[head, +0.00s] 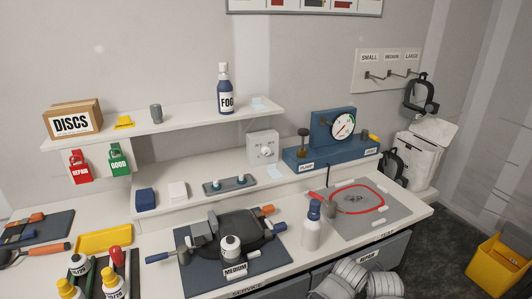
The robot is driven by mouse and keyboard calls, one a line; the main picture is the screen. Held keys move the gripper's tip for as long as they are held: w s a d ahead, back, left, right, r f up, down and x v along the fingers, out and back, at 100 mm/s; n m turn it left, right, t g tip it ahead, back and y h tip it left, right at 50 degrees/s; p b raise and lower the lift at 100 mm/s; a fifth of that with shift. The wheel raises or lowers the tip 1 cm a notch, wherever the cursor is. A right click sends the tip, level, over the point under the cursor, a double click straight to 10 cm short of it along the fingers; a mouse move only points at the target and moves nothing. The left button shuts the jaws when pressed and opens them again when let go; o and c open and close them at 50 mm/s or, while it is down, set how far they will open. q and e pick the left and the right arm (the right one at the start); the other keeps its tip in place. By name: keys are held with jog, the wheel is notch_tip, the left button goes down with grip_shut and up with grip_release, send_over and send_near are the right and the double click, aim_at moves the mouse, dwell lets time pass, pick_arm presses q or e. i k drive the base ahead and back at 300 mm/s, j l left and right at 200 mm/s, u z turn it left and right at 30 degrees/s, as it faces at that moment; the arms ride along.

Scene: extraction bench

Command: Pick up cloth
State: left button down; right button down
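No thing in the head view is labelled as a cloth. A small white folded-looking square (178,191) lies on the middle shelf, just right of a dark blue block (146,199); I cannot tell whether it is the cloth. Neither of my grippers shows in the head view.
The FOG bottle (226,90) stands on the upper shelf (180,122). A black mask on a dark mat (193,272), a white bottle with a blue top (311,228) and a yellow tray (104,239) occupy the bench. Pale ribbed coils (350,280) show at the bottom. A yellow bin (495,262) stands right.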

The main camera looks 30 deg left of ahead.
aim_at(177, 192)
jog(key=u, duration=1.65)
jog(key=z, duration=1)
jog(key=k+j, duration=0.1)
jog(key=j, duration=0.2)
jog(key=j+u, duration=0.15)
jog(key=k+j, duration=0.05)
jog(key=j, duration=0.05)
